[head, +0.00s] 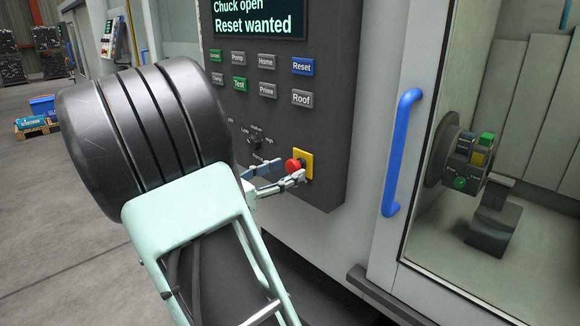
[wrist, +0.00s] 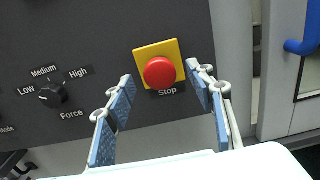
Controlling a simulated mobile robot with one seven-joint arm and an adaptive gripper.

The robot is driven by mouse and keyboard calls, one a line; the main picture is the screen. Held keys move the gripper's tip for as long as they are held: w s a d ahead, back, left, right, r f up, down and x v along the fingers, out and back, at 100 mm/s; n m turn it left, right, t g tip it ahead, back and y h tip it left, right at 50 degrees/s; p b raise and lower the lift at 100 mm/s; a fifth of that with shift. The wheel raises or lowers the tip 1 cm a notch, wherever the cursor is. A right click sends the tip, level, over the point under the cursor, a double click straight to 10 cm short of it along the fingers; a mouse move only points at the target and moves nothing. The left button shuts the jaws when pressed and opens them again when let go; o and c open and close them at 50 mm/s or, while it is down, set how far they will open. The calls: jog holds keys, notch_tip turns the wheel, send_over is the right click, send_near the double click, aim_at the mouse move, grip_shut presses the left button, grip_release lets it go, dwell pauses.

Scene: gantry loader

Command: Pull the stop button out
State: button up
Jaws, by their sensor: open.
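The red stop button (head: 293,166) sits on a yellow square plate (head: 307,163) low on the dark control panel. In the wrist view the stop button (wrist: 160,72) is a round red cap with the label "Stop" under it. My gripper (head: 281,177) is open close to the button. In the wrist view its two blue-padded fingers (wrist: 163,92) stand on either side, left and right of the button, with a gap on each side. I cannot tell how deep the fingertips reach along the button. The display reads "Chuck open, Reset wanted".
A black force knob (wrist: 52,95) is left of the button. Rows of labelled keys, including a blue Reset key (head: 302,66), are above. A blue door handle (head: 402,152) stands right of the panel, beside a window showing the chuck (head: 452,158).

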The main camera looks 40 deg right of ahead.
jog(key=shift+s+a+p, duration=0.2)
jog(key=shift+a+p, duration=0.5)
jog(key=shift+a, duration=1.8)
